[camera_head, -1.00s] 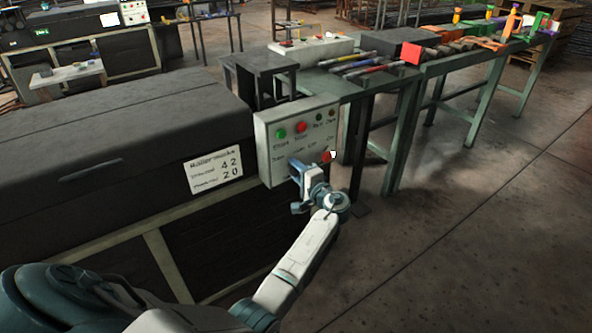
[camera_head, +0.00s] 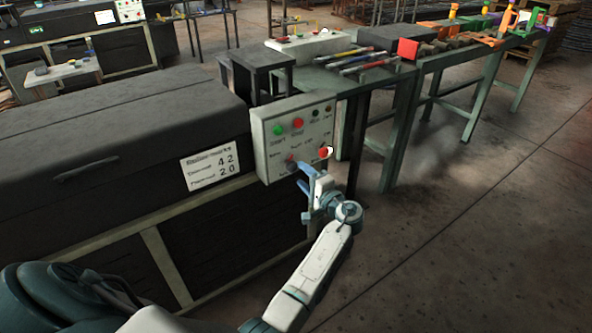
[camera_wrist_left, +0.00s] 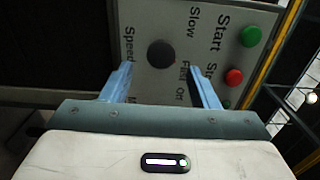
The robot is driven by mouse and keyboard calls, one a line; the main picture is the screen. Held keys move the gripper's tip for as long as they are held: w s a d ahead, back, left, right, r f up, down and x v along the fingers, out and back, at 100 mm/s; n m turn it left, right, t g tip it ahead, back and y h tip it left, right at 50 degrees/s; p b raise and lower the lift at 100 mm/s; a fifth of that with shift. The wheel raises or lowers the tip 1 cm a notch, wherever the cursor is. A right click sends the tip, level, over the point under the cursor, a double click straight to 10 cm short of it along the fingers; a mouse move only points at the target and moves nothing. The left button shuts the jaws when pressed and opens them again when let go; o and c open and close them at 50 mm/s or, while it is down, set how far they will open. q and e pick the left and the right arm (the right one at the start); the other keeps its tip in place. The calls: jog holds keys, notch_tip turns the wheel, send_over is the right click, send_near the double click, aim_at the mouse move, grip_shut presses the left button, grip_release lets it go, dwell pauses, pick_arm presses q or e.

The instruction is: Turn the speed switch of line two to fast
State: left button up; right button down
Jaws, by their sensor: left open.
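A pale control panel (camera_head: 268,143) stands at the right end of the dark machine. It also shows in the left wrist view (camera_wrist_left: 202,45). Its dark round speed knob (camera_wrist_left: 160,53) sits by the labels Speed, Slow and Fast; I cannot read its pointer. In the head view the knob (camera_head: 291,161) is small, low on the panel. My left gripper (camera_head: 300,178) is open and empty just in front of the panel, apart from the knob. In the wrist view its blue fingers (camera_wrist_left: 160,68) stand either side below the knob. My right gripper is out of view.
Green (camera_head: 278,129) and red (camera_head: 297,124) buttons sit above the knob, and a red switch (camera_head: 323,152) to its right. A number sign (camera_head: 210,170) is on the machine. A tool bench (camera_head: 350,75) stands behind. The floor (camera_head: 450,200) at right is clear.

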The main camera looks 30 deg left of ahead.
pick_arm(q)
jog(key=v, duration=0.5)
dwell(0.3)
